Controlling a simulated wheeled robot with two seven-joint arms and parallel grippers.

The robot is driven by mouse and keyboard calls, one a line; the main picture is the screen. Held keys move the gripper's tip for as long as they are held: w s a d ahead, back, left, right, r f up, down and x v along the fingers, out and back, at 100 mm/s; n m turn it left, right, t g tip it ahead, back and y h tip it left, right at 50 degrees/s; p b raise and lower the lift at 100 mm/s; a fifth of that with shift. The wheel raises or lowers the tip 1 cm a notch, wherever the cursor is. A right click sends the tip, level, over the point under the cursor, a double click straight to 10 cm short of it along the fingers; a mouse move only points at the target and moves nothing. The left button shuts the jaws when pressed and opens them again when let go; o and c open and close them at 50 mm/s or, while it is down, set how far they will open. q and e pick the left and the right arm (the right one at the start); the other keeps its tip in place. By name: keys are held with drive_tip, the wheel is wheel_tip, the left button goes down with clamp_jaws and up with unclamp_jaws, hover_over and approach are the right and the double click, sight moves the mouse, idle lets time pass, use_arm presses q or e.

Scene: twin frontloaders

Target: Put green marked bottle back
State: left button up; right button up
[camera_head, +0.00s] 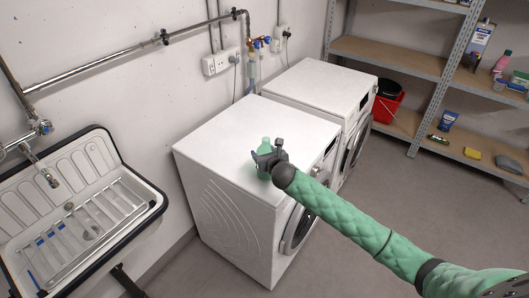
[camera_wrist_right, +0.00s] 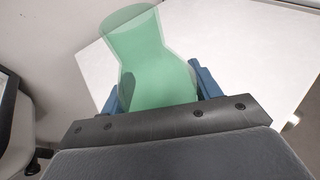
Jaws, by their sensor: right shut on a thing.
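The green marked bottle (camera_head: 265,143) shows as a pale, see-through green shape at the front washing machine's top (camera_head: 235,125). My right gripper (camera_head: 265,160) is shut on it, its arm coming in from the right. In the right wrist view the bottle (camera_wrist_right: 150,70) stands between the blue fingers of my right gripper (camera_wrist_right: 158,85), with its narrower waist and wider end beyond them. The bottle's lower part is hidden by the gripper. I cannot tell whether the bottle touches the machine top. My left gripper is not in view.
A second white washing machine (camera_head: 320,85) stands behind the first. A sink (camera_head: 75,210) is at the left. Most of both machine tops is clear.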

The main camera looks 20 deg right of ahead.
drive_tip(key=shift+f, duration=0.1)
drive_tip(key=o, duration=1.5)
drive_tip(key=shift+s, duration=0.4)
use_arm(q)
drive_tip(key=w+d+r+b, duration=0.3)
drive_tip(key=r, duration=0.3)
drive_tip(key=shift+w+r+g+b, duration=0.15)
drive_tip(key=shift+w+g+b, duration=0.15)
use_arm(e)
drive_tip(key=shift+r+v, duration=0.15)
drive_tip(key=shift+v, duration=2.65)
drive_tip(key=shift+r+v, duration=0.1)
drive_tip(key=shift+v, duration=2.75)
drive_tip(key=shift+w, duration=0.1)
